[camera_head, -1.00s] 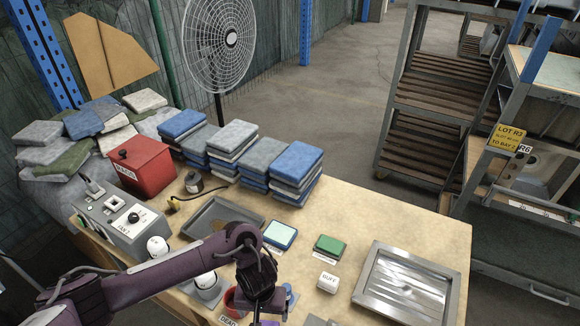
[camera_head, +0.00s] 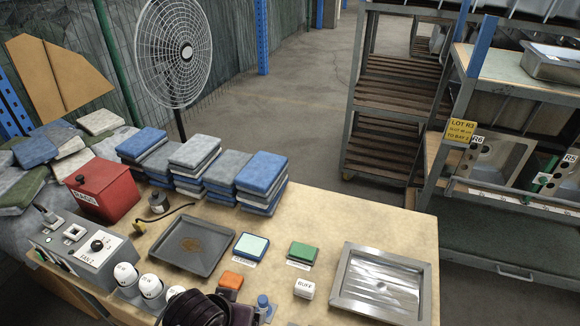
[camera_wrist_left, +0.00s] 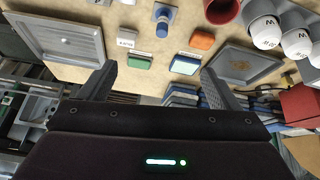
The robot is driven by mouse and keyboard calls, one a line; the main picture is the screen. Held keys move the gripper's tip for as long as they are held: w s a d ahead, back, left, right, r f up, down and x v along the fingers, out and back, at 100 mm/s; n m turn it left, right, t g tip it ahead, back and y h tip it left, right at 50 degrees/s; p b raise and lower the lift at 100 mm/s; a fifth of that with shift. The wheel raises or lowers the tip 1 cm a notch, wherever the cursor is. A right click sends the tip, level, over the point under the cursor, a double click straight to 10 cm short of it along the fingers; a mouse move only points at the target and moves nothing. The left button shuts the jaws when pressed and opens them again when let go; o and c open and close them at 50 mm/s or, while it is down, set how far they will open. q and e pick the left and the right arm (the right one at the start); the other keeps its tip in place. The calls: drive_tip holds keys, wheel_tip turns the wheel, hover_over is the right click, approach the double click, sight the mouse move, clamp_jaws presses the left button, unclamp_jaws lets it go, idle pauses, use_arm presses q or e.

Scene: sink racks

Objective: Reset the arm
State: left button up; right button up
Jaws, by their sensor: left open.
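My left arm shows only as a dark purple link at the bottom of the head view, and its gripper is out of that frame or hidden. In the left wrist view my left gripper (camera_wrist_left: 155,85) is open and empty, its two dark fingers apart. Beyond the fingers lie a green pad (camera_wrist_left: 140,62), a blue pad (camera_wrist_left: 185,64) and an orange block (camera_wrist_left: 202,39) on the table. Nothing is between the fingers. My right gripper is not seen.
The wooden table (camera_head: 330,222) holds a steel sink tray (camera_head: 383,283), a grey tray (camera_head: 197,245), a switch box (camera_head: 85,250), a red box (camera_head: 103,188) and stacked cloths (camera_head: 262,180). Racks (camera_head: 400,100) stand behind right. A fan (camera_head: 172,50) stands behind left.

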use_arm(q)
drive_tip(key=s+a+g+y, duration=0.1)
drive_tip(key=s+a+g, duration=0.1)
drive_tip(key=s+a, duration=0.55)
wheel_tip(320, 180, down, 31)
drive_tip(key=g+b, duration=0.1)
drive_tip(key=b, duration=0.2)
drive_tip(key=s+a+f+b, duration=0.1)
drive_tip(key=s+a+f, duration=0.1)
drive_tip(key=s+f, duration=0.8)
drive_tip(key=s+a+f+g+b, duration=0.1)
drive_tip(key=s+a+f+b, duration=0.1)
drive_tip(key=s+f, duration=0.8)
wheel_tip(320, 180, down, 3)
drive_tip(key=shift+a+f+y, duration=0.2)
drive_tip(key=shift+a+y, duration=0.05)
drive_tip(key=shift+y, duration=0.05)
